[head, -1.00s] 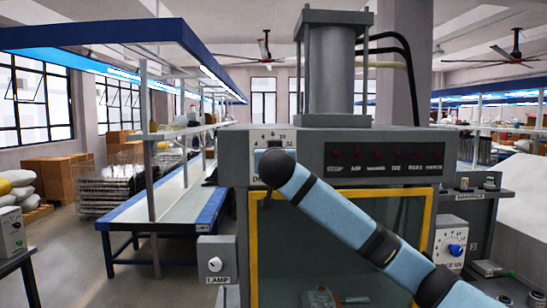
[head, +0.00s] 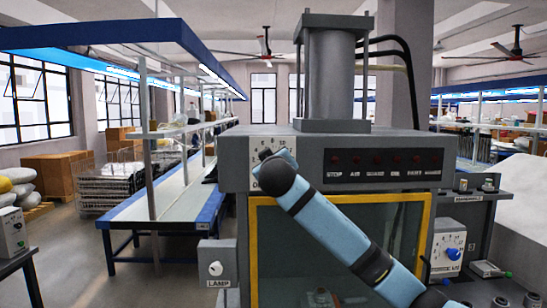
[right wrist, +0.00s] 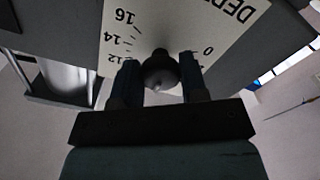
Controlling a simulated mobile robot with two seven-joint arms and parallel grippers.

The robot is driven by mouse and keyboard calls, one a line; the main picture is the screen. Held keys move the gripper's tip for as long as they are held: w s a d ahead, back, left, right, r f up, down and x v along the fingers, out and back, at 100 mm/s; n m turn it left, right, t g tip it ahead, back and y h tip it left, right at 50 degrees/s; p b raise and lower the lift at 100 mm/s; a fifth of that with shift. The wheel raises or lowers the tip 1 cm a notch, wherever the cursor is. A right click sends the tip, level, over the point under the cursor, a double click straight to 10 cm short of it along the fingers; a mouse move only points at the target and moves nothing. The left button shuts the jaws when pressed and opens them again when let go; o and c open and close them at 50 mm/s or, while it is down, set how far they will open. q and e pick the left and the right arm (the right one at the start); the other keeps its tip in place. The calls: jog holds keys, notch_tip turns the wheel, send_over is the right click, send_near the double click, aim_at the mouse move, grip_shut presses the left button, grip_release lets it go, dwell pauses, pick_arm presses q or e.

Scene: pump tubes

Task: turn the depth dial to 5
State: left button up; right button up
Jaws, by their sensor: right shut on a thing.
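The depth dial's white plate (head: 257,146) is on the upper left of the grey machine's front. In the right wrist view the plate (right wrist: 142,22) shows upside down, with 16, 14, 12 and 0 readable. The dark round knob (right wrist: 160,72) sits between the two fingers of my right gripper (right wrist: 158,62). That gripper is shut on the knob. In the head view my right gripper (head: 276,154) is at the dial, with the arm coming from the lower right and covering part of the plate. I cannot read which number the knob points to. My left gripper is out of view.
A row of red indicators (head: 379,159) is right of the dial. The yellow-framed window (head: 340,200) is below, crossed by my arm. A lamp switch box (head: 216,266) is at lower left, and a blue-knobbed dial box (head: 447,250) at lower right. Open floor lies left.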

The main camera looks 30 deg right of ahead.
jog(key=n+p, duration=0.6)
jog(key=n, duration=0.1)
jog(key=shift+r+n, duration=0.15)
jog(key=shift+n, duration=0.15)
dwell(0.4)
jog(key=o, duration=0.9)
